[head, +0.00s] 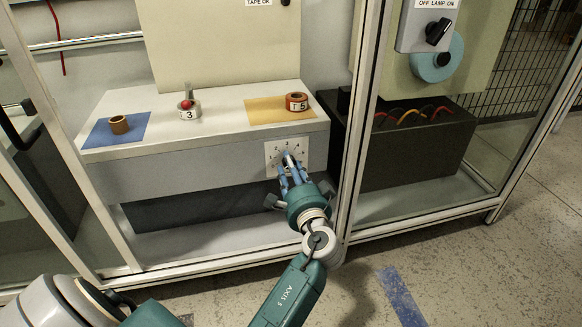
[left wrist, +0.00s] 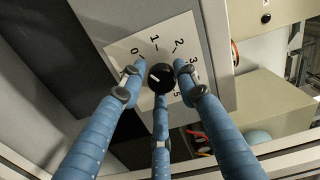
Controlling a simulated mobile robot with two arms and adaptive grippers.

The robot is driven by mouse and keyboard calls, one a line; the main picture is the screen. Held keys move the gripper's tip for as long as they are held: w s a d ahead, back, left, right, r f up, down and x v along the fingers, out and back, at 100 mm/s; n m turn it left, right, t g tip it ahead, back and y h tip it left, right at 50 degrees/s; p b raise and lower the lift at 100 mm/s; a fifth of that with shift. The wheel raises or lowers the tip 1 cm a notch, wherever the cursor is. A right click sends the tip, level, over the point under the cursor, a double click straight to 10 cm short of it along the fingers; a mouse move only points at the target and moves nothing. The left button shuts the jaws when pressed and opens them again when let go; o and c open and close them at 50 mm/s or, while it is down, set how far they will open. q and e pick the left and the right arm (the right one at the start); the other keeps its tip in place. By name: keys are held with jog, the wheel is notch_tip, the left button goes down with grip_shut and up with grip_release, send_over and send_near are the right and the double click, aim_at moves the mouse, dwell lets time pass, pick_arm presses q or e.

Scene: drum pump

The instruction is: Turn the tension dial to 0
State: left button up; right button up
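The tension dial is a black round knob (left wrist: 161,78) with a pale pointer mark, on a white numbered plate (left wrist: 207,45). In the head view the plate (head: 274,150) is on the grey bench front. My left gripper (head: 288,166) has its three blue fingers around the knob; they also show in the left wrist view (left wrist: 160,80). The gaps are too small to tell whether they press on it. My right gripper is not in view.
A frame post (head: 358,130) stands close right of my left gripper.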

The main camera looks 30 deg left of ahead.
pick_arm(q)
jog(key=shift+o, duration=1.1)
jog(key=shift+a, duration=0.1)
jog(key=v, duration=0.7)
jog(key=shift+s, duration=0.2)
jog(key=shift+d, duration=0.3)
